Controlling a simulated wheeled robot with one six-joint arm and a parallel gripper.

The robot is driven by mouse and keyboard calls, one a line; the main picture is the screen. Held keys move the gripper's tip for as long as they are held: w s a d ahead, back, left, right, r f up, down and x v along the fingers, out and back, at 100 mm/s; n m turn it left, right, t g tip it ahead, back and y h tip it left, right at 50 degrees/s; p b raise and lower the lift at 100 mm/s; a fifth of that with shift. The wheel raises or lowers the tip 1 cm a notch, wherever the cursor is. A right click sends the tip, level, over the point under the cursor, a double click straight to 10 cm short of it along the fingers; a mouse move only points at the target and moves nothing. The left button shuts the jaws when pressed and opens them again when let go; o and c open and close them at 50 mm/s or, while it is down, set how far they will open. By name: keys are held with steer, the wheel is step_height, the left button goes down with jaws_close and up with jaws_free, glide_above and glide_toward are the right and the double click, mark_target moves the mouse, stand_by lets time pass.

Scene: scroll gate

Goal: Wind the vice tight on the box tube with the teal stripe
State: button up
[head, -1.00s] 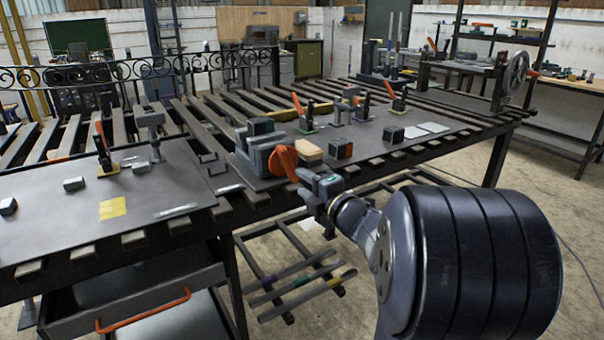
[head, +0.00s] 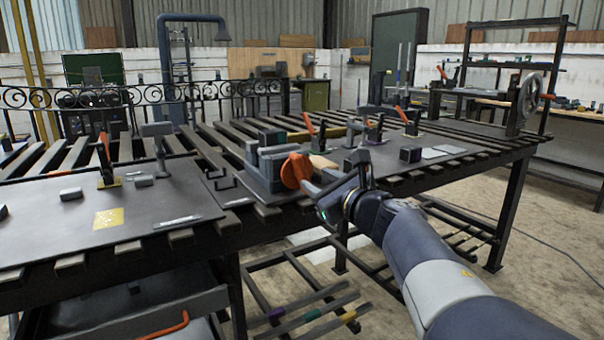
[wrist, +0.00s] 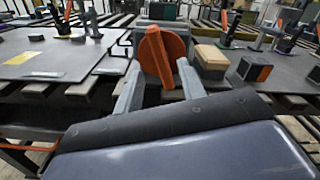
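The grey vice (head: 265,168) stands at the front edge of the bench, with its orange handle (head: 296,170) facing me. The handle shows large in the wrist view (wrist: 162,55), tilted slightly. My gripper (head: 318,186) is at the handle; in the wrist view its two fingers (wrist: 157,75) are spread, one on each side of the handle's lower part. I see space beside the handle and cannot tell whether a finger touches it. A tube with a teal stripe (head: 311,315) lies on the low rack, between purple- and yellow-striped ones. What the jaws hold is hidden.
On the slatted bench, a dark block (head: 410,155), a tan block (wrist: 210,56) and orange-handled clamps (head: 312,128) stand right of the vice. A plate with a yellow note (head: 108,218) lies left.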

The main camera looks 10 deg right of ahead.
mark_target(304, 172)
steer(key=x, duration=0.9)
steer(key=shift+w+f, duration=0.15)
jaws_close()
